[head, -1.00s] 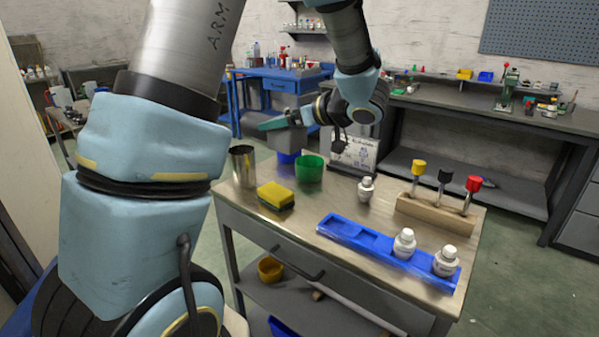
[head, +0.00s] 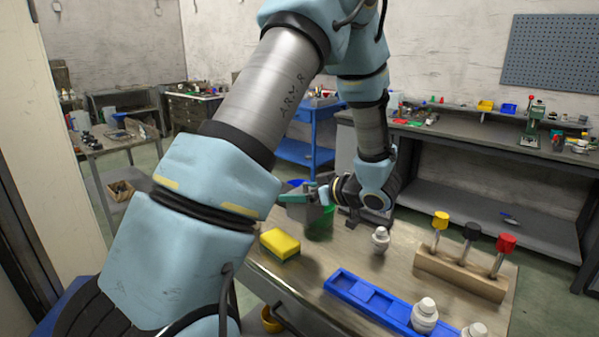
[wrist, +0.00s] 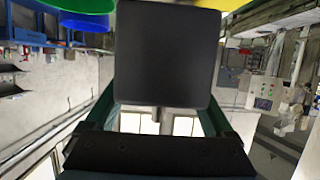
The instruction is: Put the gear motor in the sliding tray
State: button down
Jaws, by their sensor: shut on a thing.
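My gripper (head: 303,197) is over the far left part of the cart top, close to the green cup. In the wrist view its green fingers (wrist: 158,106) are closed around a dark, square-faced block with a short shaft, which looks like the gear motor (wrist: 167,55). In the head view the motor is a small grey shape (head: 306,213) under the fingers, partly hidden by the wrist. No thing is clearly recognisable as the sliding tray. A blue compartment tray (head: 347,284) lies along the cart's near edge, and a drawer front with a handle (head: 290,322) is below it.
The green cup (head: 320,231) stands under my wrist. A yellow sponge (head: 280,243) lies left of it. White bottles (head: 381,241) stand on the cart and in the blue tray. A wooden block (head: 461,272) holds three coloured-handled tools. Bare tabletop lies between sponge and bottle.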

jog(key=shift+f+p, duration=0.5)
jog(key=shift+f, duration=3.25)
jog(key=shift+f, duration=0.1)
grip_release()
jog(key=shift+f, duration=0.15)
